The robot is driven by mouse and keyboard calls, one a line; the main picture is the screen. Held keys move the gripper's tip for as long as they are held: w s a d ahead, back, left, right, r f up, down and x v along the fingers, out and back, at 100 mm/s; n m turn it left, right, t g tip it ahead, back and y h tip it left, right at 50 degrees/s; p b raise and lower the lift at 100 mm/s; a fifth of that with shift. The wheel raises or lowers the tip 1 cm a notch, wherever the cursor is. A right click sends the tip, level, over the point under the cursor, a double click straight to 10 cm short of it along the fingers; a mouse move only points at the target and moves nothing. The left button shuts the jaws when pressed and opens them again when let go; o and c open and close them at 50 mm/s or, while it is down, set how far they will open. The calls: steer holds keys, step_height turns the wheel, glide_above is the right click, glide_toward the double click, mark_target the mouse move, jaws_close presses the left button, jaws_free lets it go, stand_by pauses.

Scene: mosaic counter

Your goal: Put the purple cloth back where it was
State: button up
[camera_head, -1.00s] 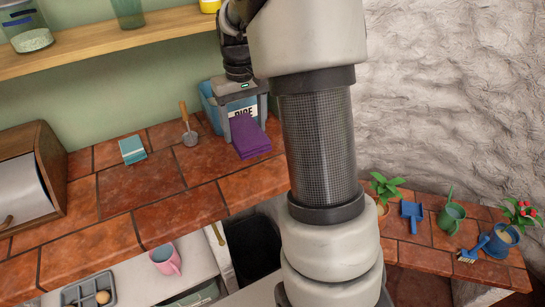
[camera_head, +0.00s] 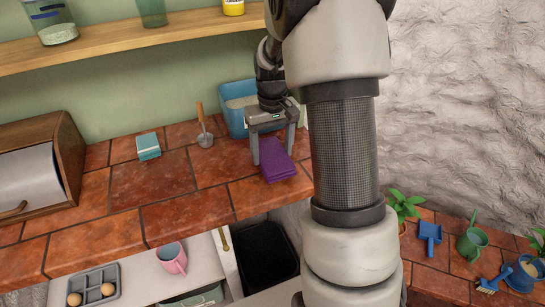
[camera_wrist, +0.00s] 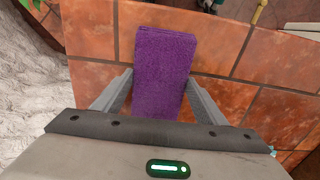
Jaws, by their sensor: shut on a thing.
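The purple cloth (camera_head: 281,163) is a folded, thick rectangle at the right of the tiled counter, in front of the blue bin. My gripper (camera_head: 272,155) is over it from above, with one finger on each side. In the wrist view the cloth (camera_wrist: 163,65) stands out between the fingers of my gripper (camera_wrist: 158,95), which is shut on it. I cannot tell whether the cloth's underside touches the tiles.
The blue bin (camera_head: 233,112) stands right behind. A trowel (camera_head: 205,138), a teal packet (camera_head: 148,146) and a wooden bread box (camera_head: 70,150) are to the left. Bare tiles (camera_head: 150,183) lie between. Pots and garden tools stand on the lower ledge at right.

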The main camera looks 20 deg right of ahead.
steer(key=shift+f, duration=1.15)
steer(key=shift+f, duration=0.25)
steer(key=o, duration=1)
steer(key=shift+r, duration=0.1)
